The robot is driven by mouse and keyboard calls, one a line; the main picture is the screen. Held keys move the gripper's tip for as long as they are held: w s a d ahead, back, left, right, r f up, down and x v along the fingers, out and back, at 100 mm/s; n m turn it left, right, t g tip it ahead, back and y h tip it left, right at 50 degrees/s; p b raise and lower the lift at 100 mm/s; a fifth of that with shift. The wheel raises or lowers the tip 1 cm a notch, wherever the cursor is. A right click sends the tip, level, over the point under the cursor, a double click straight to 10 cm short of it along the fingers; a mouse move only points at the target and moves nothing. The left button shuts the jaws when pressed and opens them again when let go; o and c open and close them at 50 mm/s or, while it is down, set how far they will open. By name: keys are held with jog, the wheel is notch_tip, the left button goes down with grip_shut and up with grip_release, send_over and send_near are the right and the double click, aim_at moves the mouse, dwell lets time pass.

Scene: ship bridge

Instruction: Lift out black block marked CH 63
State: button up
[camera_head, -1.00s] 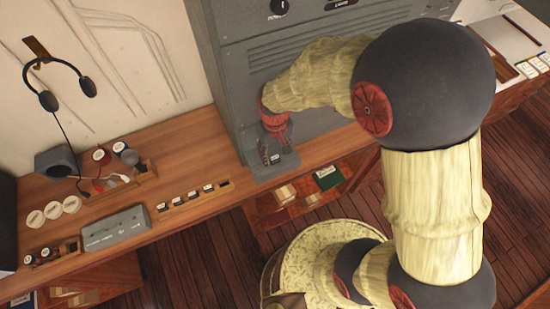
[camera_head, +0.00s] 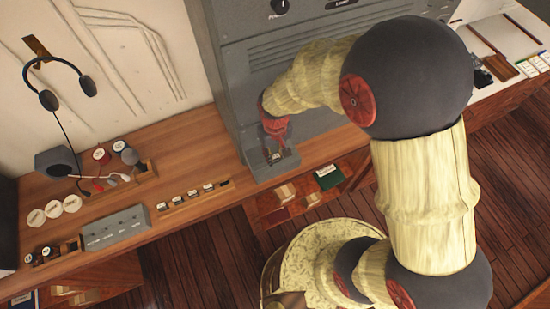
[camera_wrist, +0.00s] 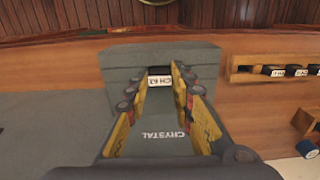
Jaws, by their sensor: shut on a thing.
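The black block (camera_wrist: 160,71) has a white label that starts CH 6; the last digit is not clear. It sits at the small grey ledge marked CRYSTAL (camera_wrist: 125,65), at the foot of the grey cabinet. My gripper (camera_wrist: 160,84) is shut on the block, with a finger on each side of it. In the head view my gripper (camera_head: 273,153) points down onto the ledge (camera_head: 262,174). There the fingers mostly hide the block, and I cannot tell whether it has risen from its seat.
The grey cabinet (camera_head: 235,100) rises behind the ledge. On the wooden desk to the left are a slotted rack with several black blocks (camera_head: 193,195), a grey switch box (camera_head: 115,228) and a headset (camera_head: 62,85) on the wall. A green box (camera_head: 328,177) lies on a lower shelf.

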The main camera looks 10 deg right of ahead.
jog(key=shift+c, duration=0.6)
jog(key=shift+r, duration=0.15)
jog(key=shift+w+r, duration=0.1)
jog(key=shift+r, duration=0.55)
jog(key=s+d+r, duration=0.5)
jog(key=s+r, duration=0.6)
jog(key=s, duration=0.2)
jog(key=shift+d+r+b, duration=0.15)
jog(key=shift+r+b, duration=0.1)
jog(key=shift+b, duration=0.15)
jog(key=shift+f, duration=0.1)
